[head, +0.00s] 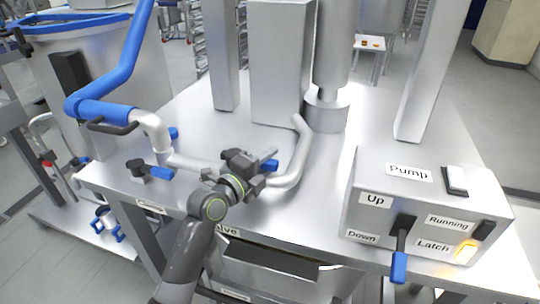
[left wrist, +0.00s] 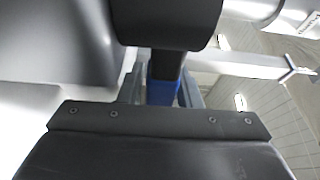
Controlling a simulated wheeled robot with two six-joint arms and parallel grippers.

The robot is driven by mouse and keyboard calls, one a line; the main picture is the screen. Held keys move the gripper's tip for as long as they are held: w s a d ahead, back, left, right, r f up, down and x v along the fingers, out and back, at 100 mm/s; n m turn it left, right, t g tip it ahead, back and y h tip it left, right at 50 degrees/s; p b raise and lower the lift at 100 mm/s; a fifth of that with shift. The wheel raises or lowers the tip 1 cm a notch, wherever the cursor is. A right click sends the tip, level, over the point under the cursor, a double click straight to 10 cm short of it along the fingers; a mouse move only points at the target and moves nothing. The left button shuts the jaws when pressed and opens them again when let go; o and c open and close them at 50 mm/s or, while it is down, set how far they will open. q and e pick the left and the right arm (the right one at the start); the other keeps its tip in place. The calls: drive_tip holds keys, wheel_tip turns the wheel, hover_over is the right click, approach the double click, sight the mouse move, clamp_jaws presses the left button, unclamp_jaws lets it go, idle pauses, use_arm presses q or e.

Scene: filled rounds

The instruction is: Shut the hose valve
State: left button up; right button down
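The hose valve on the front of the steel bench has a blue lever handle (head: 270,165) pointing right, roughly along the grey pipe. Its label is mostly covered by my left arm; only the end "lve" shows (head: 228,231). My left gripper (head: 254,172) is at this valve. In the left wrist view the blue handle (left wrist: 162,93) lies between the two grey fingers, which sit close against both sides; it looks shut on it. A dark stem runs from the handle to a dark block. My right gripper is in neither view.
A second valve with a blue handle (head: 161,173) stands to the left. A pump control box (head: 430,205) is at the right, its blue-tipped lever (head: 399,266) hanging down and a yellow light lit. A blue hose (head: 125,70) rises at the left. A tall steel box stands behind.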

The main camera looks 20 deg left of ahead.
use_arm(q)
drive_tip(key=shift+w+d, duration=0.15)
drive_tip(key=shift+w, duration=0.15)
drive_tip(key=shift+c, duration=0.3)
clamp_jaws()
